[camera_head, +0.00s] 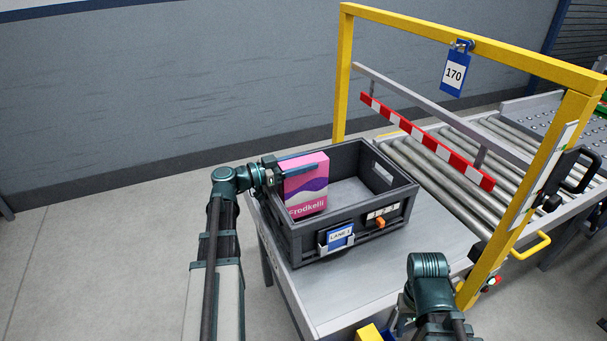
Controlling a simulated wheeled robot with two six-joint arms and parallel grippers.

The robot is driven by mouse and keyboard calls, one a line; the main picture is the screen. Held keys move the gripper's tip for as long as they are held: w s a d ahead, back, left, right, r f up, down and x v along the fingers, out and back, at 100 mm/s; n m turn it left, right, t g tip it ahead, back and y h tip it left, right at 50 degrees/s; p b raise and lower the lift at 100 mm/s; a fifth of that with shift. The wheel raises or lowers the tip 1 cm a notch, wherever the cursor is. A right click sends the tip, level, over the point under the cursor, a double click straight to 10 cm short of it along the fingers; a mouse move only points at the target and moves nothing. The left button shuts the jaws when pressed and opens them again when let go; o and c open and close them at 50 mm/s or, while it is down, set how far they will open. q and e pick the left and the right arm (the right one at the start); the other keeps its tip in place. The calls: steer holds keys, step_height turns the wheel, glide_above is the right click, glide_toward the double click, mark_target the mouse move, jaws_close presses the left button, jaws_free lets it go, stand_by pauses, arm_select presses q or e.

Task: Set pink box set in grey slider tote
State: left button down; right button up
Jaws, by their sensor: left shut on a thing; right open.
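The pink box set (304,187) has a purple wave and the word "Frodkelli" on its face. It is upright at the left end of the grey slider tote (364,232), with its lower part inside the tote's walls. My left gripper (290,166) is shut on the box near its top, reaching in over the tote's left wall. Whether the box touches the tote floor cannot be told. The tote is open-topped and stands on a grey table, with a blue-framed "LANE 1" label on its front. My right gripper (405,325) is low in the picture, away from the tote, with its fingers barely visible.
A yellow gate frame (342,75) with a red-and-white striped bar (428,140) stands right of the tote, before a roller conveyor (440,165). The tote's right part is empty. Bare table (400,270) lies in front.

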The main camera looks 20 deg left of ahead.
arm_select(q)
steer(key=shift+f+b, duration=0.6)
steer(key=shift+f, duration=0.45)
arm_select(e)
steer(key=shift+f, duration=1.1)
arm_select(q)
steer(key=shift+f, duration=0.1)
arm_select(e)
steer(key=shift+f, duration=0.1)
arm_select(q)
steer(key=shift+f, duration=0.15)
steer(key=shift+c, duration=1.1)
jaws_free()
steer(key=v, duration=1.2)
steer(key=shift+r, duration=0.25)
arm_select(e)
steer(key=shift+r, duration=0.2)
